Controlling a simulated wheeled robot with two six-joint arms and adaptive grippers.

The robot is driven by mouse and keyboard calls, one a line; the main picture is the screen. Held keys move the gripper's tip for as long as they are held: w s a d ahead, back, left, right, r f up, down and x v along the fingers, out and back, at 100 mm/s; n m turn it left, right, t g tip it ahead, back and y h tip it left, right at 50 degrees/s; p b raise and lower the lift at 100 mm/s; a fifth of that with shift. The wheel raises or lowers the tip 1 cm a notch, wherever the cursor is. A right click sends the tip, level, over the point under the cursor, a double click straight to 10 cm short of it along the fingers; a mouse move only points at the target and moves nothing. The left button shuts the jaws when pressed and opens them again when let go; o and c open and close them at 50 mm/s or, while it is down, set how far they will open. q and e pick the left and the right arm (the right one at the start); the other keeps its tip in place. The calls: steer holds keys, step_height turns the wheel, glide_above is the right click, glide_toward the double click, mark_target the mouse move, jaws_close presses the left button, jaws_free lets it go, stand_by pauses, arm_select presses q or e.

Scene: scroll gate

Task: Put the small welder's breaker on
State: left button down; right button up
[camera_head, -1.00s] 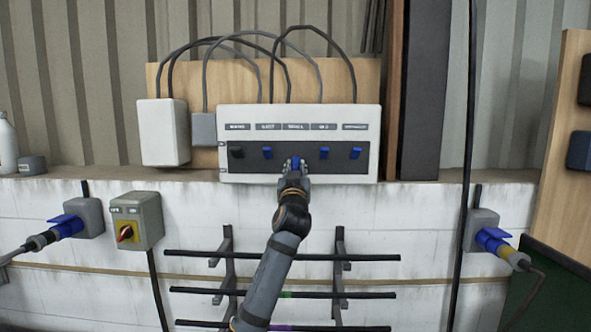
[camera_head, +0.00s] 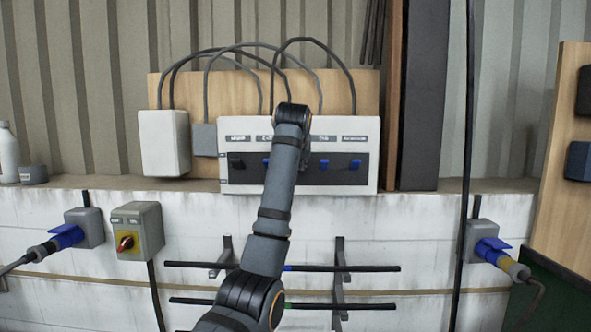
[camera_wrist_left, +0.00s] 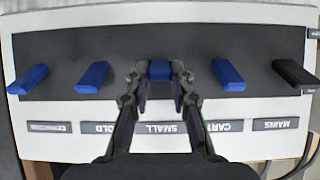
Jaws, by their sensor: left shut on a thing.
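The breaker panel (camera_head: 345,126) is a white box with a dark strip of levers, mounted on a wooden board. The small welder's breaker (camera_wrist_left: 160,69) is the middle blue lever, in line with the "SMALL" label (camera_wrist_left: 158,127) in the upside-down left wrist view. My left gripper (camera_wrist_left: 160,79) is shut on this lever, one finger on each side. In the head view my left arm hides the lever and the gripper. I cannot tell the lever's on or off position. My right gripper is not in view.
Blue levers flank it on both sides (camera_wrist_left: 228,76) (camera_wrist_left: 92,77). The black mains lever (camera_wrist_left: 295,74) is at the end of the row. A grey box with a red rotary switch (camera_head: 126,243) and rods on brackets (camera_head: 345,267) are below.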

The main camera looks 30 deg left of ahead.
arm_select(q)
steer(key=shift+w+a+r+g+h, duration=0.15)
steer(key=shift+r+g+h, duration=0.2)
steer(key=shift+g, duration=0.25)
steer(key=shift+w+r+g+h, duration=0.15)
steer(key=shift+r+g+h, duration=0.15)
steer(key=shift+g, duration=0.3)
steer(key=shift+w+a+r+g, duration=0.1)
steer(key=shift+r+g, duration=0.1)
steer(key=shift+g, duration=0.1)
steer(key=c, duration=1.4)
jaws_free()
steer(key=shift+o, duration=1.2)
steer(key=shift+w+f, duration=0.1)
steer(key=shift+f, duration=0.05)
steer(key=v, duration=1.2)
steer(key=shift+w+a, duration=0.1)
steer(key=shift+a, duration=0.15)
